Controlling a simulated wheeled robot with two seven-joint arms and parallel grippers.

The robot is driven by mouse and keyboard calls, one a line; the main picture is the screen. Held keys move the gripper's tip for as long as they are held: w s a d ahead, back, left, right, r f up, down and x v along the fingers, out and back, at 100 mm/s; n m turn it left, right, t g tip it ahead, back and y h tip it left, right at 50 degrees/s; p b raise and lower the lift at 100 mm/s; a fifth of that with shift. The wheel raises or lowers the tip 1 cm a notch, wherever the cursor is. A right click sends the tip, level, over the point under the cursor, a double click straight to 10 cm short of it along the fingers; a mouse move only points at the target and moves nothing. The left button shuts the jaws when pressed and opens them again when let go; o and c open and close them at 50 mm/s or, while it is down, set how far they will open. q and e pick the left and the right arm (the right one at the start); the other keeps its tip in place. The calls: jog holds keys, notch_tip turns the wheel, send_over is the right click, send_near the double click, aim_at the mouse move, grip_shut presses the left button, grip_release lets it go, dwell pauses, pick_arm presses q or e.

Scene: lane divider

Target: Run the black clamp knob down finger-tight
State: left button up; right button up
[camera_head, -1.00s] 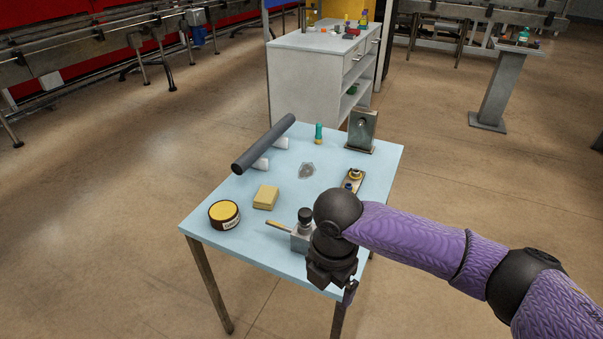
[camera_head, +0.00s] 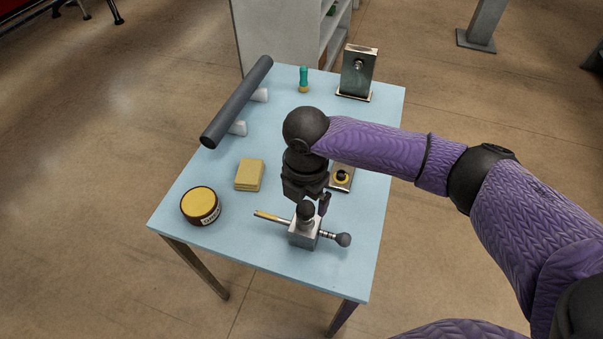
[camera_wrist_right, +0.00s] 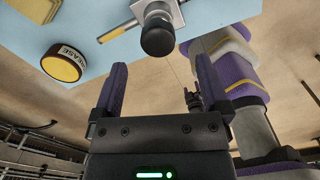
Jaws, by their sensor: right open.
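The black clamp knob (camera_head: 305,210) sits on top of a grey metal clamp block (camera_head: 302,236) near the front of the pale blue table. In the right wrist view the knob (camera_wrist_right: 158,38) shows as a round dark cap, just beyond the fingertips and roughly centred between them. My right gripper (camera_head: 310,200) is close above the knob in the head view, partly hidden by its own wrist. Its two purple fingers (camera_wrist_right: 160,68) are apart with nothing between them.
A brass-coloured rod (camera_head: 270,216) sticks out left of the block, and a dark ball-ended handle (camera_head: 343,240) right. A grease tin (camera_head: 201,204), a yellow block (camera_head: 249,174), a dark tube (camera_head: 238,101), a green-handled tool (camera_head: 303,78) and an upright metal plate (camera_head: 357,72) stand around.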

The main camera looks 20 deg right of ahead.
aim_at(304, 207)
notch_tip(304, 207, down, 6)
jog(key=shift+f+b, duration=0.1)
jog(key=shift+b, duration=0.65)
jog(key=shift+w, duration=0.1)
grip_shut()
jog(key=m, duration=0.6)
jog(key=shift+a, duration=0.1)
jog(key=m, duration=0.6)
jog(key=shift+w, duration=0.15)
jog(key=shift+c, duration=1.5)
grip_release()
